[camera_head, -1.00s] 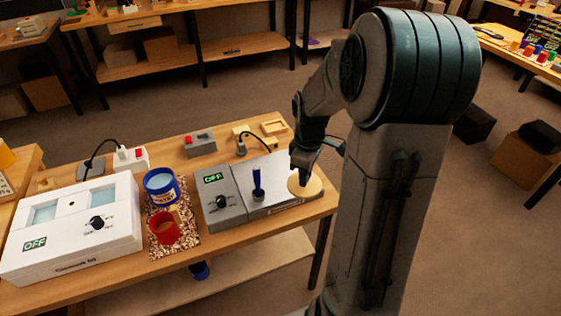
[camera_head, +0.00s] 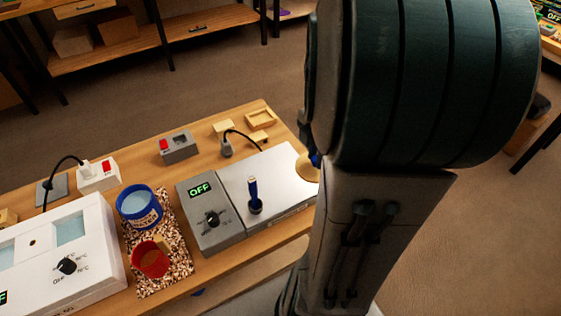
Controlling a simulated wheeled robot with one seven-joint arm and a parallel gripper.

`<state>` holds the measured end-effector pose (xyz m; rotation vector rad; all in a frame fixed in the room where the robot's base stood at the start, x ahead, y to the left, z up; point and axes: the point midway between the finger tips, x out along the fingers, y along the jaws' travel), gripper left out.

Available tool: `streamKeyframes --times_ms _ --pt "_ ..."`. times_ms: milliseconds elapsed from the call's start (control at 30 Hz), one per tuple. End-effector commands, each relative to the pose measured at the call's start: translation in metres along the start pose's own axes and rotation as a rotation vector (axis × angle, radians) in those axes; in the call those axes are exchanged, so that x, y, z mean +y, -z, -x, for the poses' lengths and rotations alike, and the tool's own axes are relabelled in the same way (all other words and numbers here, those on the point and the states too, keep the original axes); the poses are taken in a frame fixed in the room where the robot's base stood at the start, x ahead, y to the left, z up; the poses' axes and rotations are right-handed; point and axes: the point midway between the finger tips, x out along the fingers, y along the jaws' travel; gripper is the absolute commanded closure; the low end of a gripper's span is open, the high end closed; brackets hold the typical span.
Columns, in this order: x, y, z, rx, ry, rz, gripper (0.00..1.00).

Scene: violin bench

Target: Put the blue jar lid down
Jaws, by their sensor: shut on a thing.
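My arm fills the right of the head view, and my gripper is hidden behind it. A small blue sliver (camera_head: 315,160) shows at the arm's left edge, just above a round pale wooden disc (camera_head: 305,168). I cannot tell whether this sliver is the blue jar lid. The disc is at the right end of the metal plate and partly covered by my arm. The blue jar (camera_head: 139,208) stands upright and open on the speckled mat (camera_head: 178,263), with pale blue contents showing. No lid is on it.
A red cup (camera_head: 151,260) stands on the mat in front of the jar. A grey hot plate unit (camera_head: 208,238) reads OFF, and a blue-handled tool (camera_head: 254,196) stands on its plate. A white box (camera_head: 75,270) is at left. Wooden trays (camera_head: 261,118) and a switch box (camera_head: 179,147) sit behind.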

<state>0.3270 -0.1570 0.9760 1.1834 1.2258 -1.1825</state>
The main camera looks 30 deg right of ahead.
Motion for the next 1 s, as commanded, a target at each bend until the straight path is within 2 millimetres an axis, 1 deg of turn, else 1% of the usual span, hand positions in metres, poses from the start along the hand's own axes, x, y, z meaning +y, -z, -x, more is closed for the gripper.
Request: streamKeyframes --times_ms 33,100,300,400,500,633,833,900,1000 --pt "0.01 0.004 -0.007 0.004 0.004 0.006 1.0" --pt "0.025 0.01 -0.017 0.004 0.004 0.007 1.0" --pt "0.062 0.024 -0.041 0.004 0.003 0.004 1.0" --pt "0.076 0.029 -0.05 0.003 0.001 0.002 1.0" --pt "0.086 0.032 -0.055 0.001 0.001 0.001 1.0" --pt "0.09 0.034 -0.06 0.001 0.001 -0.001 1.0" --pt "0.089 0.035 -0.089 0.003 0.004 -0.001 1.0" --pt "0.089 0.034 -0.095 0.001 0.002 0.0 1.0" --pt "0.09 0.034 -0.098 0.0 0.0 -0.001 1.0"
